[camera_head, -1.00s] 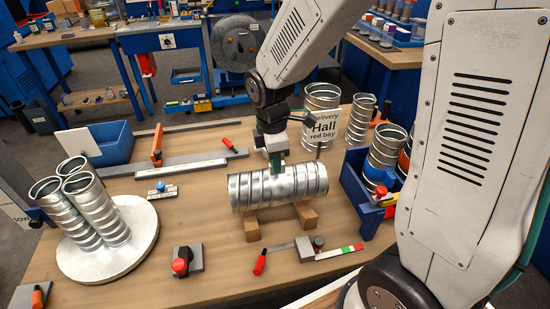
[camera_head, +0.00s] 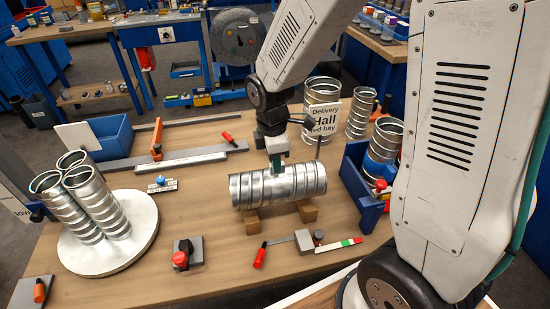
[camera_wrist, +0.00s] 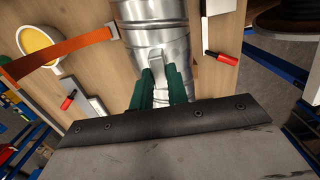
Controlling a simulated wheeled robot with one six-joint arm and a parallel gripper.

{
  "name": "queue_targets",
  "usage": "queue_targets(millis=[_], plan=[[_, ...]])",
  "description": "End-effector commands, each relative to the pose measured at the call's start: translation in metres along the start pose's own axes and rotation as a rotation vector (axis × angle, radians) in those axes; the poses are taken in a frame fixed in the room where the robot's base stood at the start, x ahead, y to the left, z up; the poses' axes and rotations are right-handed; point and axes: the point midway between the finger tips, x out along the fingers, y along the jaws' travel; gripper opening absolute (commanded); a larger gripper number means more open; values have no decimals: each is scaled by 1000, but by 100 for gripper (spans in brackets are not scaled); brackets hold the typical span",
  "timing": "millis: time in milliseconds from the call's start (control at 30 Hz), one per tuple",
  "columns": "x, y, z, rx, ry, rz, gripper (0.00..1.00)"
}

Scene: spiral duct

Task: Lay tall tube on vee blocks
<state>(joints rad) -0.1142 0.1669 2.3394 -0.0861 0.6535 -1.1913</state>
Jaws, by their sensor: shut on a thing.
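A ribbed silver tube (camera_head: 300,184) lies on its side, about level, over two wooden vee blocks (camera_head: 251,221) (camera_head: 307,211) in the middle of the bench. Its underside hides the block tops, so I cannot tell whether it touches them. My gripper (camera_head: 277,168) comes down from above and is shut on the tube near its middle. In the wrist view, the green fingers (camera_wrist: 160,82) are at the wall of the tube (camera_wrist: 152,25), which runs up the picture.
Three joined tubes (camera_head: 85,205) stand on a round plate (camera_head: 140,240) at left. A delivery sign (camera_head: 323,118) and standing tubes (camera_head: 361,112) are behind. A blue bin (camera_head: 355,180) is close at right. A red-handled tool (camera_head: 260,255) and clamp (camera_head: 182,258) lie in front.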

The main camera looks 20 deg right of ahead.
Motion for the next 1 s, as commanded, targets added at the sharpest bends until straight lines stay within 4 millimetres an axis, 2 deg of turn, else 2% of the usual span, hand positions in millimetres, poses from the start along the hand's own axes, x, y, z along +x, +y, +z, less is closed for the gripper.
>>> queue_targets(millis=[1000], plan=[[25,0,-1,0,0,0,0]])
